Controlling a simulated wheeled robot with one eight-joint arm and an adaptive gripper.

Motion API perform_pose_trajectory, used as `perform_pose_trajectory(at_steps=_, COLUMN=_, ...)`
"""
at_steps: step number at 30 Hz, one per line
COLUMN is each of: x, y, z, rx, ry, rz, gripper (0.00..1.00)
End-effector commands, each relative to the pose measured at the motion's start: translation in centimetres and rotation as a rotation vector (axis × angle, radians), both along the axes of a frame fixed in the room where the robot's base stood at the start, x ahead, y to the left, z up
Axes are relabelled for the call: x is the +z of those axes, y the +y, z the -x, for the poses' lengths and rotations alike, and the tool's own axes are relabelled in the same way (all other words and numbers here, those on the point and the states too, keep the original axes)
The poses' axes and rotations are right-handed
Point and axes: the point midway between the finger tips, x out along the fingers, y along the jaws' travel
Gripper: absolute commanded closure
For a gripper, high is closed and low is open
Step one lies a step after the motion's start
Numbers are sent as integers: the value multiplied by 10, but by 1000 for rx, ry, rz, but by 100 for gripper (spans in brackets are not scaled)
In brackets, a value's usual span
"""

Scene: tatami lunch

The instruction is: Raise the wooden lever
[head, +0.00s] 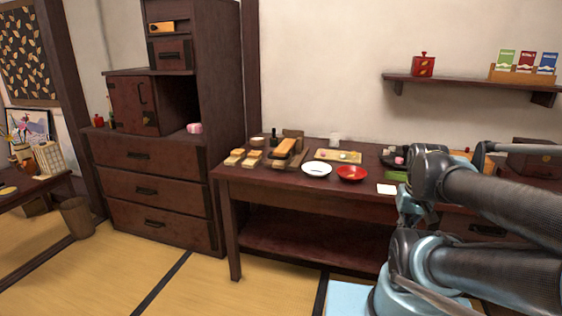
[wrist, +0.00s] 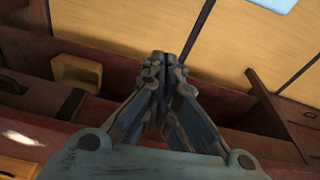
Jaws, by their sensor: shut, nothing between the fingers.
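A wooden device (head: 284,148) with a pale, slanted bar on top stands toward the left of the long dark table (head: 262,184) in the head view. The bar may be the wooden lever, but it is too small to tell. My gripper (wrist: 166,60) is shut and empty in the wrist view, with its fingertips together above dark wooden furniture and close to a strip of tatami. No lever can be made out with certainty in the wrist view. In the head view my arm fills the right side and hides part of the table; its fingertips cannot be made out there.
A white plate (head: 316,169), a red bowl (head: 352,173) and a wooden board (head: 337,156) are on the table. A yellowish wooden block (wrist: 77,72) is left of my fingers. A wall shelf (head: 450,87) is above the table. Tatami floor (head: 200,285) lies open in front.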

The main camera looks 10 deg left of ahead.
Motion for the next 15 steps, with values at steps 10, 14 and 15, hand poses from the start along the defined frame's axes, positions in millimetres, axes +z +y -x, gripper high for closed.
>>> perform_pose_trajectory(at_steps=10, x=0, y=0, z=0, rx=0, ry=0, rz=0, gripper=100)
perform_pose_trajectory(at_steps=14, x=4, y=0, z=6, rx=7, ry=-9, rz=2, gripper=100)
perform_pose_trajectory(at_steps=15, x=6, y=1, z=7, rx=19, ry=-12, rz=5, gripper=100)
